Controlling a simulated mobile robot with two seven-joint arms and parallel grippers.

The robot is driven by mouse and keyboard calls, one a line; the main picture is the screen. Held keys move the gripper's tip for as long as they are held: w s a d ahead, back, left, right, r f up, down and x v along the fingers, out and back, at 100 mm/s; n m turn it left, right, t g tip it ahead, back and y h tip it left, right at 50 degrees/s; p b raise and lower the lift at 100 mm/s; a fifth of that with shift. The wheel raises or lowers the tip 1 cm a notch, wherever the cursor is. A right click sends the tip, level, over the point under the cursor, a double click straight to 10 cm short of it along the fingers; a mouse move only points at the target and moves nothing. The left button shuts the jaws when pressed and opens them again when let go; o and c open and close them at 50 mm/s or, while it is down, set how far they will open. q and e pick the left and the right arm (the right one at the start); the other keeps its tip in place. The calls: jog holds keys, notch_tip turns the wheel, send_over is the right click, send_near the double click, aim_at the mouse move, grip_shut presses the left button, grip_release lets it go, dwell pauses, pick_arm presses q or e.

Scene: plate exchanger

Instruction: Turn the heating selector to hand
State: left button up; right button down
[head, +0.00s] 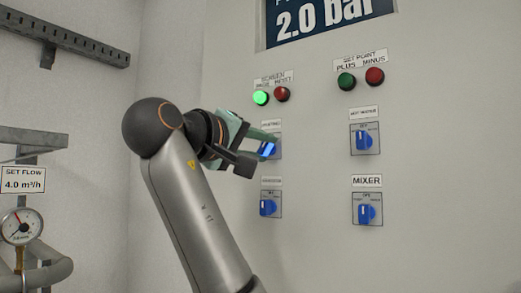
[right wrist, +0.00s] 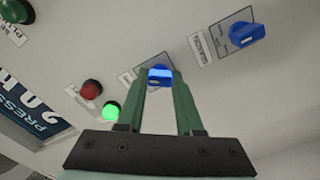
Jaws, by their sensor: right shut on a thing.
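The heating selector (head: 267,150) is a blue knob on a small plate at the upper left of the selector group on the pale panel. In the right wrist view the blue knob (right wrist: 159,75) sits between the tips of the green fingers (right wrist: 160,82). The plate's markings are mostly hidden, so I cannot read the knob's position. My left gripper is not in view.
Other blue selectors sit close by: one below (head: 267,207), one to the right (head: 363,140), and the mixer selector (head: 366,213). A lit green button (head: 261,97) and a red button (head: 282,94) are just above. A gauge (head: 18,227) with pipes stands at the left.

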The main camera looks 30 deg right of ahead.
jog(key=n+b, duration=0.1)
jog(key=n, duration=0.3)
jog(key=shift+f+n, duration=0.1)
jog(key=shift+n, duration=0.2)
jog(key=n+b, duration=0.1)
jog(key=n, duration=0.2)
jog(key=shift+n, duration=0.3)
jog(key=n+b, duration=0.1)
jog(key=n, duration=0.3)
jog(key=shift+n+b, duration=0.65)
jog(key=shift+n, duration=1.35)
jog(key=c, duration=0.6)
grip_release()
jog(key=shift+o, duration=0.2)
jog(key=shift+a, duration=0.15)
jog(key=b+v, duration=0.1)
jog(key=v, duration=1.1)
jog(key=shift+a, duration=0.15)
